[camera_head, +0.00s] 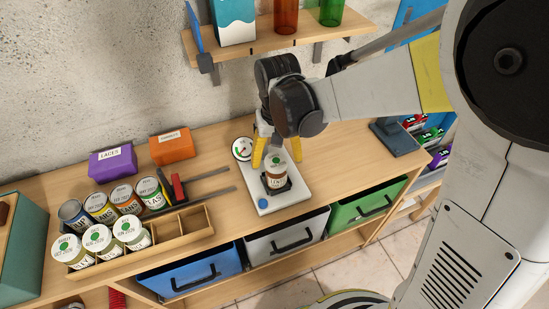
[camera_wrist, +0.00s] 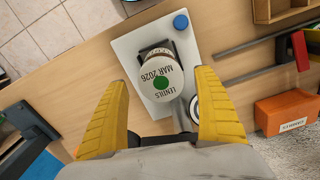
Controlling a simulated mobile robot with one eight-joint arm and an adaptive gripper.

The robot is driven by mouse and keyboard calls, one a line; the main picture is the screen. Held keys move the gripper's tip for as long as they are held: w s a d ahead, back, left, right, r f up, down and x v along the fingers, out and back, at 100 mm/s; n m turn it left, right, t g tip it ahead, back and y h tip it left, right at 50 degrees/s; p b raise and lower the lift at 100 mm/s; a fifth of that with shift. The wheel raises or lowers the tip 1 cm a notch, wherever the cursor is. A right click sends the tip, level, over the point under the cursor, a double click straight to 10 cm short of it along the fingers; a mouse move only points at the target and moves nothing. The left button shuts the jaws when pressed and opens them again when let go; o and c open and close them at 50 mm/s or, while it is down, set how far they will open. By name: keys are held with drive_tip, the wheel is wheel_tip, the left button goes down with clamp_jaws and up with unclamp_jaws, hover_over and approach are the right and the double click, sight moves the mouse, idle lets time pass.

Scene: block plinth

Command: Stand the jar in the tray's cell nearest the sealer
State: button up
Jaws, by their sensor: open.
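The jar (camera_head: 276,172) stands upright on a dark seat on the sealer's white base (camera_head: 292,200). Its white lid (camera_wrist: 160,78), printed "LENTILS MAR 2026" with a green dot, faces up in the wrist view. My gripper (camera_head: 277,152) is open above the jar, its yellow fingers on either side and apart from it in the wrist view. The wooden tray (camera_head: 162,254) lies left of the sealer. Three lidded jars (camera_head: 98,239) stand in its left part. Its right-hand cells, including the end cell (camera_head: 196,220) nearest the sealer, look empty.
Several cans (camera_head: 126,200) stand behind the tray. A red-handled clamp (camera_head: 178,188) with dark bars lies between tray and sealer. A round gauge (camera_head: 242,149) is behind the sealer. Purple (camera_head: 112,161) and orange (camera_head: 172,146) boxes sit by the wall. A shelf (camera_head: 280,38) hangs above.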

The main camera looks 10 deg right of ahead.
drive_tip(key=f, duration=0.1)
drive_tip(key=f+b, duration=0.1)
drive_tip(key=f, duration=0.1)
drive_tip(key=f+b, duration=0.1)
drive_tip(key=f, duration=0.1)
drive_tip(key=shift+s+f, duration=0.1)
drive_tip(key=shift+s, duration=0.15)
drive_tip(key=c, duration=1.5)
